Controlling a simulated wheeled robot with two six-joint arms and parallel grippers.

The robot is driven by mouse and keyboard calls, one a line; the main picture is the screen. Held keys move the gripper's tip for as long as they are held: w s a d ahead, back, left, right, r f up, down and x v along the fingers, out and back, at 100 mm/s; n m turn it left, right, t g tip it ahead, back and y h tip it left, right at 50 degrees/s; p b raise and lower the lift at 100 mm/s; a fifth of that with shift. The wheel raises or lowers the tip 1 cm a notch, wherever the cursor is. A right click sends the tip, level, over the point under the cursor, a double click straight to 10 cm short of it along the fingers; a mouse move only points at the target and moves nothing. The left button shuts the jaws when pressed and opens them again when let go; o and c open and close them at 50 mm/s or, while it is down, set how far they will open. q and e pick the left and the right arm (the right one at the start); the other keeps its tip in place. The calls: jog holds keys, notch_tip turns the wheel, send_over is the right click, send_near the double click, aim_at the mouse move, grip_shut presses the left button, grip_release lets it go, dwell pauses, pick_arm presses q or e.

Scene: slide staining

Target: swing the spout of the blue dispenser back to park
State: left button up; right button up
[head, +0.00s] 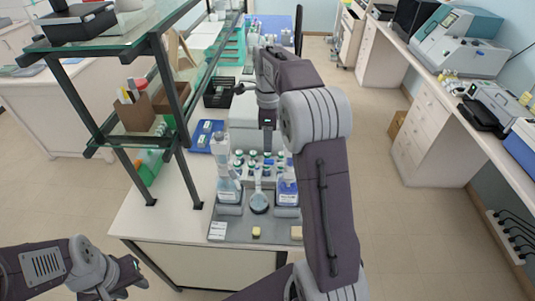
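A bottle with blue contents (286,188) stands at the right of the grey tray, partly hidden by my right arm; it looks like the blue dispenser. Its spout is too small and covered to make out. A second bottle with paler blue contents (228,185) stands at the tray's left. A round dark dish (259,203) with an upright pale piece sits between them. My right gripper (267,140) hangs pointing down beyond the bottles, near the vials; its fingers are not clear. My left gripper (134,278) is low at the left, away from the bench, its opening unclear.
Several capped vials (252,160) stand behind the bottles. A glass-shelved rack (155,45) rises at the left. The floor to the right is clear.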

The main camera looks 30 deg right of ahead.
aim_at(269, 160)
jog(key=f, duration=0.5)
jog(key=f+p, duration=0.1)
jog(key=f, duration=0.2)
jog(key=shift+w+d, duration=0.2)
jog(key=shift+d, duration=0.1)
jog(key=shift+a+f, duration=0.1)
jog(key=shift+f, duration=0.35)
grip_shut()
dwell(0.5)
